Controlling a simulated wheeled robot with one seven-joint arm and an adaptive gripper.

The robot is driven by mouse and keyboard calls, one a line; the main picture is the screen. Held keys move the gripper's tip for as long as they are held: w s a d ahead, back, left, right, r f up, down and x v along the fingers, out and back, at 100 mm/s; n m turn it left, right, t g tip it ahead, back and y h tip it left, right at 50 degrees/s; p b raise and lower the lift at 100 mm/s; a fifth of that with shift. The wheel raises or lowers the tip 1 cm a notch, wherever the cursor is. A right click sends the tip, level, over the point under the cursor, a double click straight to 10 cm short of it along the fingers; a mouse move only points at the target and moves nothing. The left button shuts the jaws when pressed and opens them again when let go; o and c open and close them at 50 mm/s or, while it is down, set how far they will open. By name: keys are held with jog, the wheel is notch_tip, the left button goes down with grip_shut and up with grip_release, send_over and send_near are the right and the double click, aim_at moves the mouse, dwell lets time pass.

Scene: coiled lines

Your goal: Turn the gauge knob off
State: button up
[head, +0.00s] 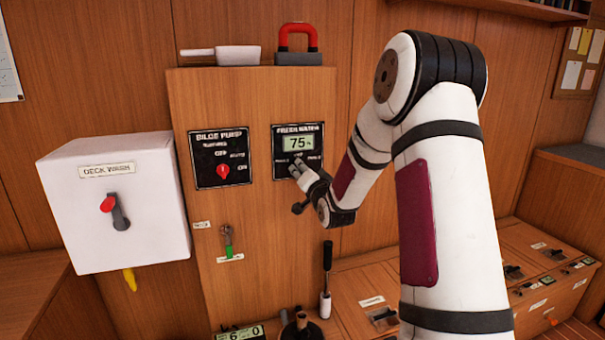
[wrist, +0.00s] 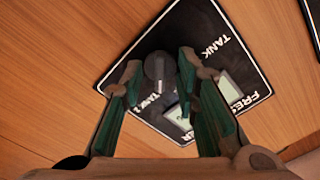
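The gauge panel (head: 314,137) is a black plate marked FRESH WATER, with a lit display (head: 297,144) reading 75. Its knob is hidden behind my gripper in the head view. The wrist view shows the knob (wrist: 158,70) as a dark grey cylinder on the black panel (wrist: 185,30), near the TANK labels. My gripper (head: 297,170) is at the panel's lower part. In the wrist view my gripper (wrist: 159,77) is open, with one fingertip on each side of the knob. A gap shows on the left; I cannot tell whether the right fingertip touches. The knob's pointer direction is not readable.
A bilge pump panel (head: 222,158) with a red knob (head: 223,171) is left of the gauge. A white deck wash box (head: 115,205) projects further left. A red-handled padlock-shaped object (head: 298,45) and a white scoop (head: 222,54) lie on top of the cabinet.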

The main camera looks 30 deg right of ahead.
grip_shut()
jog(key=shift+n+b, duration=0.4)
jog(key=n+b, duration=0.8)
jog(key=shift+f, duration=0.1)
dwell(0.5)
grip_release()
